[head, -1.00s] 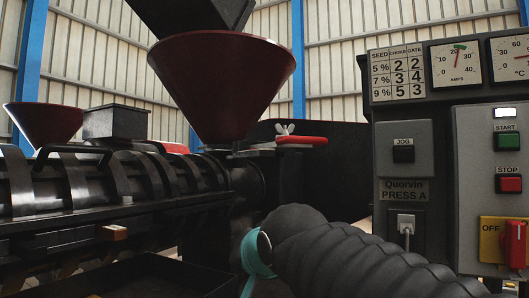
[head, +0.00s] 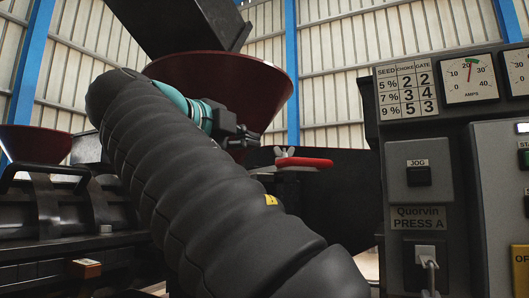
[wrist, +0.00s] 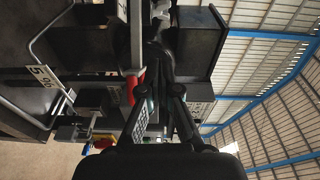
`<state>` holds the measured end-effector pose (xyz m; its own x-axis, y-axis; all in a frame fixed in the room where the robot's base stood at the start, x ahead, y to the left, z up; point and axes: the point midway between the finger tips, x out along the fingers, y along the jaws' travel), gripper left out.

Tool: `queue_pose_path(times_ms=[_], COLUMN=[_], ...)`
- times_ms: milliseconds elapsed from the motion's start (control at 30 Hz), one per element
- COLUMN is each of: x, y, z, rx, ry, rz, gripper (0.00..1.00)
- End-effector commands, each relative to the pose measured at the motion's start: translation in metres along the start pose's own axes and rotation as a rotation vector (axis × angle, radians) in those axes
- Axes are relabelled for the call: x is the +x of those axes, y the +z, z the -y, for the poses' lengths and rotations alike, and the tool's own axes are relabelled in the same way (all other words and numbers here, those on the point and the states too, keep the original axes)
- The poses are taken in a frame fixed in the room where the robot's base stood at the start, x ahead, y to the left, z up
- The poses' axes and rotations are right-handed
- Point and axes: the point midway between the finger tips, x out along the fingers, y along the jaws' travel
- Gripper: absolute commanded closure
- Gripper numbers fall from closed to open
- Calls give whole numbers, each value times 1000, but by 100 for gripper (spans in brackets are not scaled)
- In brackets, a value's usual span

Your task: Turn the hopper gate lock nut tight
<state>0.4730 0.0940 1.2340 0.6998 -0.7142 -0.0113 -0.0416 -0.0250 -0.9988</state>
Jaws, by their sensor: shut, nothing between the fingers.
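The hopper gate lock nut (head: 287,150) is a pale wing nut on top of the gate, under the dark red hopper (head: 270,85). The gate's red handle (head: 306,162) sticks out to its right; red also shows in the wrist view (wrist: 136,88). My gripper (head: 250,139) is shut and empty, left of the nut in the head view, with a visible gap between them. It covers the hopper's lower part. In the wrist view its dark fingers (wrist: 160,62) come together; I cannot clearly make out the nut there.
A control panel (head: 457,170) with gauges, a settings table and a JOG button (head: 419,176) stands at the right. A second hopper (head: 38,143) and the black press body are at the left. A dark chute (head: 180,30) hangs above the near hopper.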

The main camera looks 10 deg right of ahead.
Motion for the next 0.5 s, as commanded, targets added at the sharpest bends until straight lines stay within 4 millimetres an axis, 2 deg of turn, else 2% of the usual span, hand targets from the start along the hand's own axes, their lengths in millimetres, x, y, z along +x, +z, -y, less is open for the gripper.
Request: queue_pose_path(times_ms=[100,233,500], x=[-6,0,38], y=[-1,0,2], z=[4,5,6], rx=[48,51,47], ry=[-11,-12,-12], rz=[-14,-9,-3], gripper=[100,100,100])
